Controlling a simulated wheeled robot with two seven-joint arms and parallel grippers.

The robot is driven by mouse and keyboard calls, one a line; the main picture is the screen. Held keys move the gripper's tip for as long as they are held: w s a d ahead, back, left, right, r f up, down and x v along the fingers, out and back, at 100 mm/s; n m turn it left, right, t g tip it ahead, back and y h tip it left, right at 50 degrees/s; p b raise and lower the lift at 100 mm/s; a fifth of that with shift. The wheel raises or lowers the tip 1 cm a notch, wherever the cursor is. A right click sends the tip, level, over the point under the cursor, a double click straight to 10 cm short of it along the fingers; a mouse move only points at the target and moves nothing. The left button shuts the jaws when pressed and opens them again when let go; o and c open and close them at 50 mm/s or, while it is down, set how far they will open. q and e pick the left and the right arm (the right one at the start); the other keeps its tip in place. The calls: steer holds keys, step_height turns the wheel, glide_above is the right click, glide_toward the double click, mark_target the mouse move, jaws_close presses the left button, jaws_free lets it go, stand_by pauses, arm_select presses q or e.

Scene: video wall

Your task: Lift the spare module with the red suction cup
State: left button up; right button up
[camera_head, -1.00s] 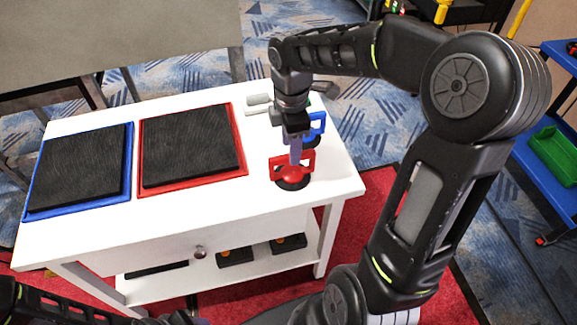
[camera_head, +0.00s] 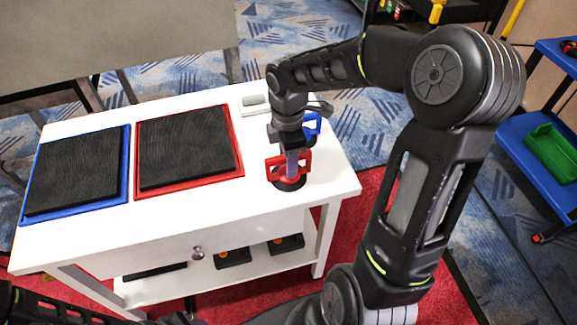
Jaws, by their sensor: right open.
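The red suction cup (camera_head: 275,172) stands upright on the right part of the white table, with a black base and a red handle. My right gripper (camera_head: 291,165) points down over it, with its fingers at the handle; it is open, and whether the fingers straddle the handle cannot be made out. Two black modules lie on the table: one in a red frame (camera_head: 187,150) and one in a blue frame (camera_head: 75,172). Which one is the spare cannot be told. The blue suction cup (camera_head: 312,127) is partly hidden behind my right gripper. My left gripper is out of view.
The white table (camera_head: 160,222) has bare surface in front of the modules. A light grey object (camera_head: 255,100) lies at its back edge. Orange-and-black items (camera_head: 286,243) sit on the lower shelf. A blue cart with a green bin (camera_head: 551,152) stands at right.

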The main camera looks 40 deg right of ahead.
steer(key=shift+f, duration=1.5)
steer(key=shift+f, duration=0.1)
steer(key=shift+c, duration=0.4)
jaws_close()
stand_by(0.4)
